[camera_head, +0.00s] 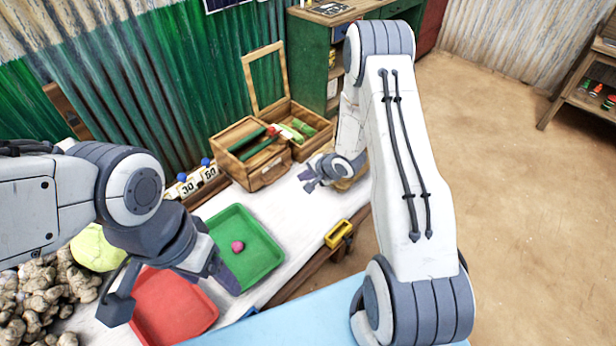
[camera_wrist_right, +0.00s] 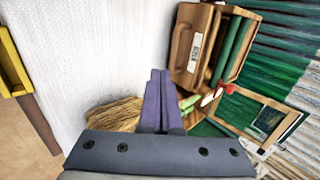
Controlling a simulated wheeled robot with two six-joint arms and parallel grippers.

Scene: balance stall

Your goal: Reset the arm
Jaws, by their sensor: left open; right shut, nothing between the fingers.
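My right arm (camera_head: 395,140) reaches in from the right, bent at a high elbow. Its gripper (camera_head: 308,180) is shut and empty above the white table, just in front of the wooden box. In the right wrist view its purple fingers (camera_wrist_right: 160,98) lie side by side with nothing between them. My left arm (camera_head: 45,200) comes in from the left. Its gripper (camera_head: 172,288) is spread open and empty over the red tray (camera_head: 170,312), one finger reaching across the green tray's near edge.
The green tray (camera_head: 255,262) holds a small pink ball (camera_head: 237,246). The open wooden box (camera_head: 262,178) stands at the table's back; it also shows in the right wrist view (camera_wrist_right: 185,55). A straw-coloured brush (camera_wrist_right: 112,115) lies beside the right gripper. A yellow block (camera_head: 338,234) sits at the table edge.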

